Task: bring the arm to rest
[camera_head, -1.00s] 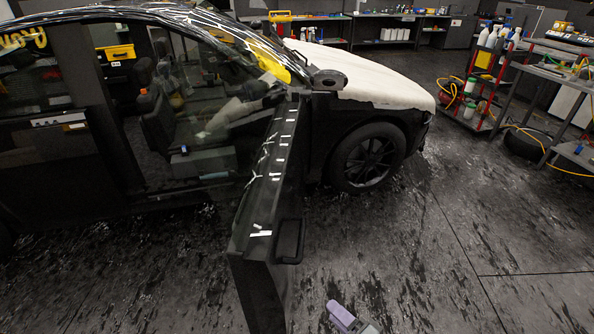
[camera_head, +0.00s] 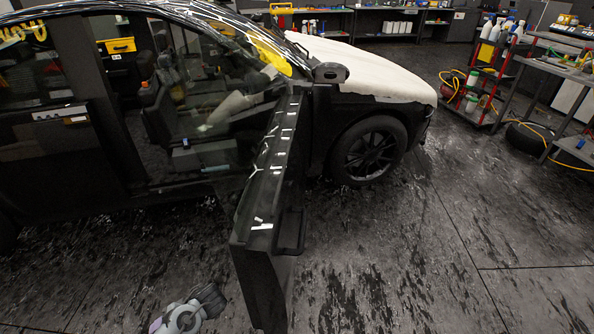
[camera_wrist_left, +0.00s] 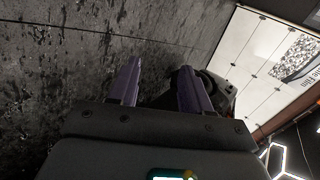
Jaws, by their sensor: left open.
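My left gripper (camera_wrist_left: 160,75) shows in the left wrist view. Its two purple fingers stand apart with nothing between them. Dark floor lies beyond the left finger, and a dark rounded object, partly hidden, is behind the right finger. In the head view a grey and purple part of one of my arms (camera_head: 184,316) shows at the bottom edge, left of the open car door (camera_head: 265,205). Its fingertips cannot be made out there. My right gripper cannot be made out in either view.
The black car has its front door open toward me and a white cover (camera_head: 375,75) on the hood. A red cart (camera_head: 478,85) with bottles and a grey workbench (camera_head: 565,70) stand at the right. The floor right of the door is clear.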

